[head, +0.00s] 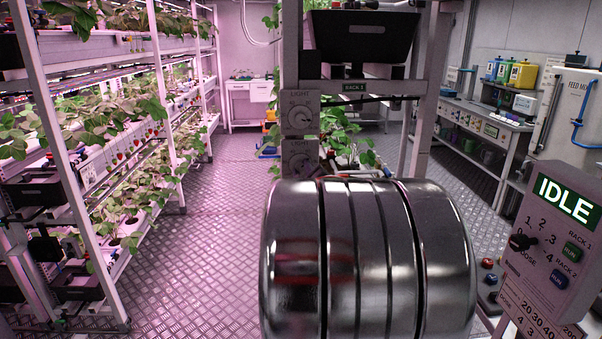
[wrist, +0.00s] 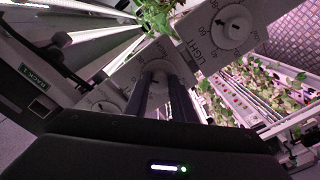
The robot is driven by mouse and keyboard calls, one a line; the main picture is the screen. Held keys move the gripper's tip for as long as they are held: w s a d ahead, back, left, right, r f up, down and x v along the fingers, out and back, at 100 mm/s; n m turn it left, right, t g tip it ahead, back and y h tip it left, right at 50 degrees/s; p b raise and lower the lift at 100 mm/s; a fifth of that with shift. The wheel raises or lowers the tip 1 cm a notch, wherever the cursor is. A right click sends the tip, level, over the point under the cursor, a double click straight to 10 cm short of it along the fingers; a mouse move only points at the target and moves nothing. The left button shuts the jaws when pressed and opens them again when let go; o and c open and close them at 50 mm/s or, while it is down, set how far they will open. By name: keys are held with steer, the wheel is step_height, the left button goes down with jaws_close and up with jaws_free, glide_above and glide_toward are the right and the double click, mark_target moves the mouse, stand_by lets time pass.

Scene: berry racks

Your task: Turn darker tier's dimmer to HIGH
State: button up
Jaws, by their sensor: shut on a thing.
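On the post of the near rack, the head view shows an upper LIGHT dimmer (head: 300,115) and a lower LIGHT dimmer (head: 300,158), each a round knob on a grey plate. The wrist view shows a row of three dimmers: a middle dimmer (wrist: 158,70), one at upper right (wrist: 232,25) and one at lower left (wrist: 106,101). My gripper (wrist: 162,85) has its dark fingers shut on the knob of the middle dimmer. The fingers hide most of that knob, so its setting cannot be read. My shiny arm link hides the gripper in the head view.
A rack sign (head: 354,87) and a black bin (head: 361,36) are beside the post. Green plants (head: 345,140) grow close behind it. A control panel (head: 553,240) reading IDLE stands at right. Planted racks line the left; the floor (head: 215,220) between is clear.

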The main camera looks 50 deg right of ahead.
steer(key=shift+c, duration=0.7)
steer(key=shift+w+a+f, duration=0.1)
steer(key=shift+a, duration=0.2)
steer(key=shift+c, duration=0.4)
steer(key=shift+d, duration=0.25)
jaws_close()
steer(key=shift+m, duration=0.3)
jaws_free()
steer(key=m, duration=0.7)
steer(key=shift+f, duration=0.15)
steer(key=m, duration=0.4)
steer(key=shift+m, duration=0.3)
steer(key=m, duration=0.4)
steer(key=shift+h, duration=0.3)
steer(key=shift+m, duration=0.3)
